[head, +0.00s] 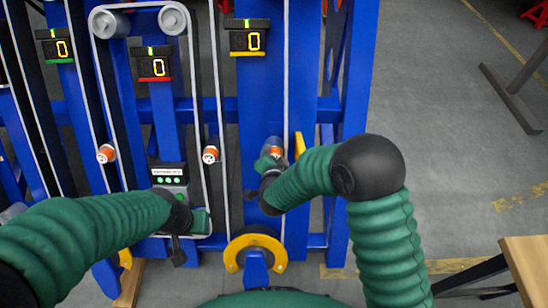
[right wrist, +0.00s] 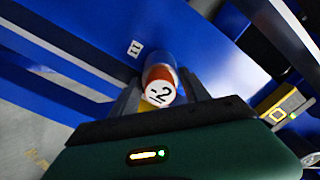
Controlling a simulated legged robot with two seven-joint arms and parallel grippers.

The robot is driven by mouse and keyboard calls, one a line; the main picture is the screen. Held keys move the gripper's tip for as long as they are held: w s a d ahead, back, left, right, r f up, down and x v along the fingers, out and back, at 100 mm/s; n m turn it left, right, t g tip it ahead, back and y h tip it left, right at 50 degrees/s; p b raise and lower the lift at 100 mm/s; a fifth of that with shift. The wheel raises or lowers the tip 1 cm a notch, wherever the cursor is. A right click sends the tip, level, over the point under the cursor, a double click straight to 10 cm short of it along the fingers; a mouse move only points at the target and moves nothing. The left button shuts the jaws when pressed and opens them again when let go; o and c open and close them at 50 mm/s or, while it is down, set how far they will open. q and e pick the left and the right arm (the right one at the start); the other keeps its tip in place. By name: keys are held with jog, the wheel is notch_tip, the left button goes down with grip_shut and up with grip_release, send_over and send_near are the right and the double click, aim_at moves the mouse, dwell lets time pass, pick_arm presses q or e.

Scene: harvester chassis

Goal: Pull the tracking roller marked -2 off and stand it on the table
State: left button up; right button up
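The tracking roller marked -2 (right wrist: 160,92) shows in the right wrist view with its white end face and orange band towards me. It is still on the blue chassis. In the head view it is at my right gripper (head: 268,168), partly hidden. In the right wrist view the right gripper's two fingers (right wrist: 160,95) stand on either side of the roller; whether they press on it I cannot tell. My left gripper (head: 186,222) is low by a grey box with green lights; its fingers are unclear. A wooden table (head: 530,262) stands at the lower right.
Two other orange-and-white rollers (head: 106,153) and (head: 210,154) sit on the chassis (head: 265,100) to the left. Displays reading 0 (head: 249,38) are above. A yellow curved bracket (head: 255,243) is below. Open grey floor (head: 450,150) lies right of the chassis.

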grip_shut()
jog(key=shift+p+v, duration=0.55)
jog(key=shift+v, duration=0.4)
jog(key=p+v, duration=0.4)
jog(key=v, duration=0.5)
jog(key=shift+r, duration=0.15)
dwell(0.5)
jog(key=shift+w, duration=0.15)
dwell(0.4)
jog(key=s+d+r+m+g+h, duration=0.15)
jog(key=s+d+m+h, duration=0.3)
jog(key=d, duration=0.55)
jog(key=s+d+m+g+h, duration=0.3)
jog(key=d+m+h, duration=0.25)
jog(key=d, duration=0.45)
notch_tip(320, 180, up, 16)
jog(key=p, duration=2.2)
jog(key=shift+s, duration=0.2)
